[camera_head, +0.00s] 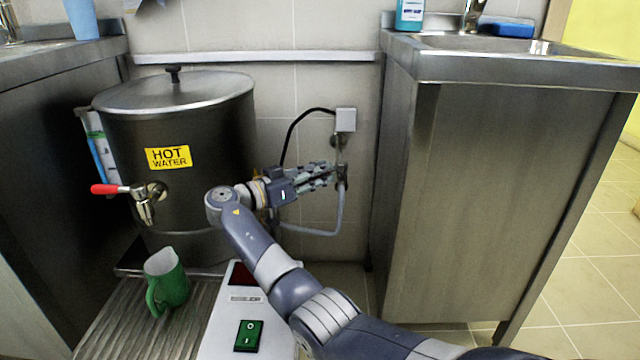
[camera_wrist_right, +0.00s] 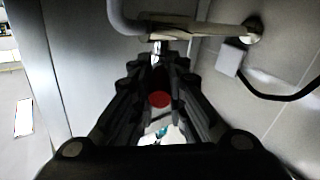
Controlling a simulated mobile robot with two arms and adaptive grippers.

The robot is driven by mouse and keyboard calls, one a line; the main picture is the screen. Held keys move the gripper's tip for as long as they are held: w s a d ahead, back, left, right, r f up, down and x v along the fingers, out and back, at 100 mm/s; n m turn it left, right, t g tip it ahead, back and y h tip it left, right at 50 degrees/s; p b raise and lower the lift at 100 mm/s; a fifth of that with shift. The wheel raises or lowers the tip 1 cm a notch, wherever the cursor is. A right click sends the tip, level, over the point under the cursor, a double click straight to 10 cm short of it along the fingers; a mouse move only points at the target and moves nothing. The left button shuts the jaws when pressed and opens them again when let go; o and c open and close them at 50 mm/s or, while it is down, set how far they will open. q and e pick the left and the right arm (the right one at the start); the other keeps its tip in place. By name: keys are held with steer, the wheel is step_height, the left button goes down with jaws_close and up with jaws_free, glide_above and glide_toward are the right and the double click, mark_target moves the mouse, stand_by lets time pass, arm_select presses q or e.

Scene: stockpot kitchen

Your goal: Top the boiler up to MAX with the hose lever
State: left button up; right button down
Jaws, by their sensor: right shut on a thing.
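The steel boiler (camera_head: 180,120) with a yellow HOT WATER label (camera_head: 168,157) stands at the left in the head view. Its sight gauge (camera_head: 97,148) is on its left side, with blue in the lower part; the marks are too small to read. A grey hose (camera_head: 338,215) runs from a wall fitting toward the boiler's lower right side. My right gripper (camera_head: 333,174) is at that fitting, shut on the hose lever, which its fingers mostly hide. In the right wrist view, a red part (camera_wrist_right: 159,99) shows between the fingers (camera_wrist_right: 157,72).
A red-handled tap (camera_head: 145,200) is on the boiler's front. A green jug (camera_head: 167,280) stands below on a ribbed drainer (camera_head: 110,325). A panel with a green switch (camera_head: 249,336) is beside it. A wall socket (camera_head: 345,120) and a steel sink cabinet (camera_head: 480,200) are near my right arm.

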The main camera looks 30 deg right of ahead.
steer(key=shift+a+f, duration=0.1)
steer(key=shift+f, duration=0.2)
steer(key=c, duration=1.6)
jaws_free()
steer(key=shift+o, duration=0.2)
steer(key=shift+r, duration=0.15)
steer(key=a, duration=1.2)
